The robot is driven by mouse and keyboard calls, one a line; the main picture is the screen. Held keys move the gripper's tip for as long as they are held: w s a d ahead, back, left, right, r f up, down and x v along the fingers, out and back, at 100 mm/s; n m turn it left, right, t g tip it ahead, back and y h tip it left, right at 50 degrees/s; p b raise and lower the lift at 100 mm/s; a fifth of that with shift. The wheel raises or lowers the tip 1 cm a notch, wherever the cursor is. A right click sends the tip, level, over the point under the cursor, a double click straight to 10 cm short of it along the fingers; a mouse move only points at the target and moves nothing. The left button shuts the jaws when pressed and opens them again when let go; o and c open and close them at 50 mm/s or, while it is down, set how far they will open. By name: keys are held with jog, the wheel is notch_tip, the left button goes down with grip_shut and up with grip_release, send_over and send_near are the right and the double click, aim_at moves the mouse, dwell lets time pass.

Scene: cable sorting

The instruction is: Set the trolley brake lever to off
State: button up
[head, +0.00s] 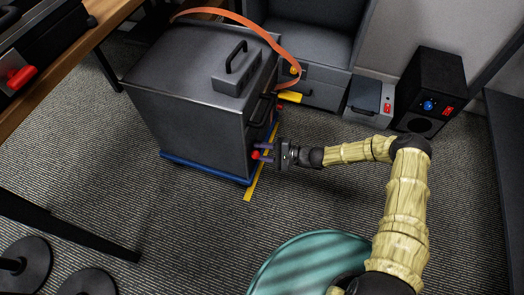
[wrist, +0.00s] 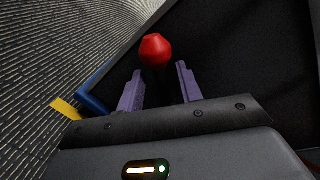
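The trolley is a dark grey box (head: 185,120) on a blue base (head: 205,168), left of centre in the head view. Its brake lever has a red knob (head: 255,155), low at the trolley's right side; the knob also shows in the wrist view (wrist: 155,50). My gripper (head: 263,151) is at the lever. In the wrist view its two purple fingers (wrist: 159,88) are apart, one on each side of the dark stem below the knob, with gaps visible. The knob sits just beyond the fingertips. The lower stem is hidden by my gripper.
A yellow floor strip (head: 262,165) runs beside the trolley. A grey box (head: 368,100) and a black speaker-like box (head: 430,90) stand at the back right. A teal round surface (head: 305,265) is near me.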

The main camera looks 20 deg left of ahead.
jog(key=p+v, duration=0.5)
jog(key=v, duration=1.2)
jog(key=shift+d, duration=0.2)
jog(key=s+d+r+n+t+h+p, duration=0.15)
jog(key=s+d+r+h, duration=0.45)
jog(key=r, duration=0.6)
jog(key=s+d+r+n+t+h+p, duration=0.1)
jog(key=s+d+r+t+h, duration=0.1)
jog(key=d+r+h, duration=0.65)
jog(key=s+d+r+n+t+h+p, duration=0.15)
jog(key=s+d+r, duration=0.35)
jog(key=r, duration=1)
notch_tip(320, 180, up, 38)
jog(key=p, duration=3.7)
jog(key=shift+w+d, duration=0.35)
jog(key=shift+w, duration=0.05)
